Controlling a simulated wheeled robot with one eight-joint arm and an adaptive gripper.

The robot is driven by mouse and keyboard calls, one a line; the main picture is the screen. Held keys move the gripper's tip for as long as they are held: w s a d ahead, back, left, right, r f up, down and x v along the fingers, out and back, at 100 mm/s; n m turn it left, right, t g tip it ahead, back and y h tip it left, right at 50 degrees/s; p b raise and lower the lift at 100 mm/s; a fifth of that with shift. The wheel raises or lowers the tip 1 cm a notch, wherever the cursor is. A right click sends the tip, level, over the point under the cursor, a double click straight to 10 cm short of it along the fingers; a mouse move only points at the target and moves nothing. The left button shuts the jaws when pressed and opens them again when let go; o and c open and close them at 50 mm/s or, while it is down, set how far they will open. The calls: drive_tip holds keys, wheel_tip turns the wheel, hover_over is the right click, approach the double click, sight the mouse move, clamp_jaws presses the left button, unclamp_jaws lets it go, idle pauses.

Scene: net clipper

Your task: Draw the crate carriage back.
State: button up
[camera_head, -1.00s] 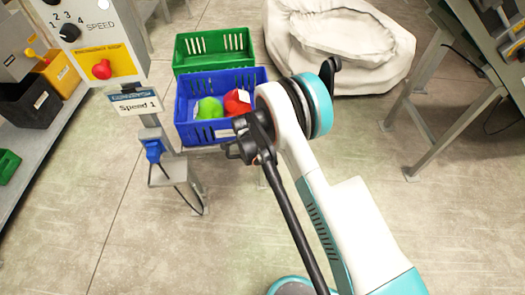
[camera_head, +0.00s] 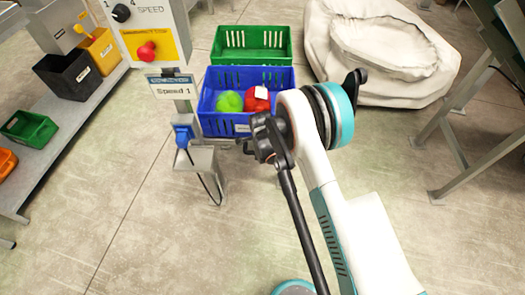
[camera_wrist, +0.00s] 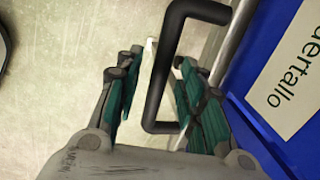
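The blue crate (camera_head: 222,126) stands in front of the green crate (camera_head: 226,53) in the head view. Their support below is mostly hidden. In the wrist view, the blue crate's wall (camera_wrist: 255,105) with a white label is at the right. A black bar handle (camera_wrist: 158,85) stands out beside a pale metal edge (camera_wrist: 236,32). My gripper (camera_wrist: 160,60) has its teal-padded fingers on either side of this handle. A gap shows between the left finger and the bar; the right finger is close to it.
A green ball (camera_head: 229,101) and a red one (camera_head: 256,98) lie in the blue crate. A control panel (camera_head: 148,32) and its post stand close at left. A shelf with bins (camera_head: 28,130) is further left. A white sack (camera_head: 375,60) and table legs are right.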

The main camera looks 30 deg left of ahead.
drive_tip(key=shift+w+d, duration=0.1)
drive_tip(key=shift+r, duration=0.3)
wheel_tip(320, 180, up, 11)
drive_tip(key=s+d, duration=0.1)
drive_tip(key=s, duration=0.1)
drive_tip(key=shift+r, duration=0.1)
idle(0.6)
